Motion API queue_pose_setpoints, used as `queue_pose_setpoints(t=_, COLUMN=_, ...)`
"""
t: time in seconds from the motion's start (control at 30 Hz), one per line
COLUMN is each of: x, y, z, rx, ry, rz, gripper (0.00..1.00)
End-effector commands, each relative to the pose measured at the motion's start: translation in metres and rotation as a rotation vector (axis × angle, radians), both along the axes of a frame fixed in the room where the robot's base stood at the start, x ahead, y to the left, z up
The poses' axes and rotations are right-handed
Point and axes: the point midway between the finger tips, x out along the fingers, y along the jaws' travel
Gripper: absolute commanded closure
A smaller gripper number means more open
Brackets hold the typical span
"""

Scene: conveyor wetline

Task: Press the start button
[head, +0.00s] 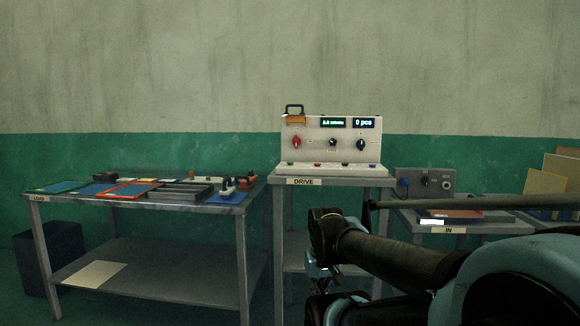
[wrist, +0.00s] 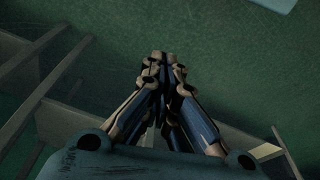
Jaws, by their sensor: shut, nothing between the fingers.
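A pale control panel (head: 310,142) stands on the table marked DRIVE in the head view. It has two lit displays, a red knob (head: 296,142) at left and two dark knobs. My gripper (head: 322,270) is low in front of the DRIVE table, apart from the panel. In the wrist view my gripper (wrist: 165,58) has its fingers together and empty, over green floor.
The LOAD table (head: 140,200) at left holds trays and small parts. A grey box with a blue knob (head: 425,182) stands right of the DRIVE table, near the IN table (head: 449,230). A dark bin (head: 50,258) stands at far left.

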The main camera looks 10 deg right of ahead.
Motion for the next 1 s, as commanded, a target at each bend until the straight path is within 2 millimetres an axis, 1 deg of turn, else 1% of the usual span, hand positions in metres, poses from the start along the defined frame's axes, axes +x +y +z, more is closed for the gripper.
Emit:
queue_pose_setpoints(t=0.67, x=0.0, y=0.0, z=0.0, rx=0.0, ry=0.0, rz=0.0, gripper=1.0)
queue_pose_setpoints(t=0.7, x=-0.005, y=0.0, z=0.004, rx=0.0, ry=-0.01, rz=0.001, gripper=1.0)
queue_pose_setpoints(t=0.73, x=-0.007, y=0.0, z=0.007, rx=-0.001, ry=-0.013, rz=0.002, gripper=1.0)
queue_pose_setpoints(t=0.8, x=-0.002, y=0.0, z=0.013, rx=-0.003, ry=-0.02, rz=0.009, gripper=1.0)
queue_pose_setpoints(t=0.87, x=0.007, y=0.0, z=0.022, rx=-0.006, ry=-0.029, rz=0.018, gripper=1.0)
queue_pose_setpoints(t=0.97, x=0.027, y=-0.001, z=0.043, rx=-0.014, ry=-0.051, rz=0.042, gripper=1.0)
queue_pose_setpoints(t=1.0, x=0.037, y=-0.002, z=0.054, rx=-0.019, ry=-0.063, rz=0.056, gripper=1.0)
